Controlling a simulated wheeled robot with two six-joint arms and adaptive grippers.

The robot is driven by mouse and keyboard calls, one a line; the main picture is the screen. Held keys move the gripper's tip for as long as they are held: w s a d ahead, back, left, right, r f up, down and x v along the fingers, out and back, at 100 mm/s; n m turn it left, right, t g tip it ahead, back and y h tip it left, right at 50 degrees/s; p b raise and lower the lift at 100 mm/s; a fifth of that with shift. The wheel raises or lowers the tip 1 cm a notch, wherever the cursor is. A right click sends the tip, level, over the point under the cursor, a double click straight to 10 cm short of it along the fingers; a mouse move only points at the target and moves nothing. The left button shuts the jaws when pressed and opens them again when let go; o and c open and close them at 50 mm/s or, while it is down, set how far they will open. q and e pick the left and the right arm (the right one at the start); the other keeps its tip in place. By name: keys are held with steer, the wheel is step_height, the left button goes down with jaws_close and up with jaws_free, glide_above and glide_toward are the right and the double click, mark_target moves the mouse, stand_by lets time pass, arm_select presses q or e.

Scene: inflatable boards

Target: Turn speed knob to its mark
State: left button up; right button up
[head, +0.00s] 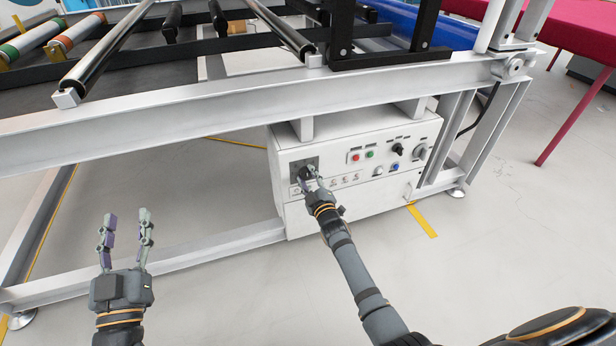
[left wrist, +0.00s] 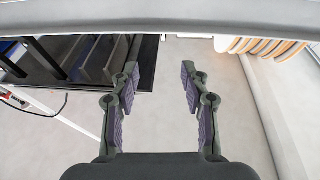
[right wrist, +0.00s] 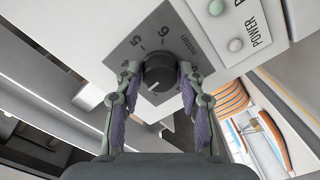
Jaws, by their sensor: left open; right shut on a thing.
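The speed knob is a round black knob (right wrist: 160,72) with a white pointer line, on a dark grey dial plate (right wrist: 135,45) marked with numbers and "m/min" in the right wrist view. The pointer shows at the knob's lower left in that view. My right gripper (right wrist: 158,78) has its fingers on both sides of the knob, shut on it. In the head view my right gripper (head: 310,178) reaches the dial at the left of the white control box (head: 340,210) and partly hides the knob. My left gripper (head: 126,222) is open and empty, left of the box.
The box also carries a red button (head: 355,157), a green button (head: 370,154), a black switch (head: 398,149) and a blue knob (head: 395,167). A white frame beam (head: 200,110) runs above it. Open floor lies in front.

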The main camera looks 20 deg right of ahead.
steer(key=shift+m+p, duration=0.45)
steer(key=shift+m, duration=0.65)
arm_select(q)
steer(key=s+f+g+p, duration=0.1)
steer(key=s+f+g, duration=0.2)
steer(key=f+g, duration=0.95)
arm_select(e)
steer(key=shift+m, duration=0.9)
steer(key=shift+m+p, duration=0.6)
steer(key=shift+m, duration=0.3)
steer(key=shift+m+p, duration=0.45)
steer(key=shift+m, duration=0.25)
steer(key=shift+m+p, duration=0.6)
steer(key=shift+m, duration=0.4)
arm_select(q)
steer(key=s+d+f+g, duration=0.1)
steer(key=s+f+g, duration=0.3)
steer(key=s+f, duration=1)
step_height(320, 180, down, 2)
steer(key=shift+f+g, duration=0.1)
steer(key=shift+g, duration=0.25)
arm_select(e)
steer(key=shift+f+m, duration=0.1)
steer(key=shift+m, duration=0.2)
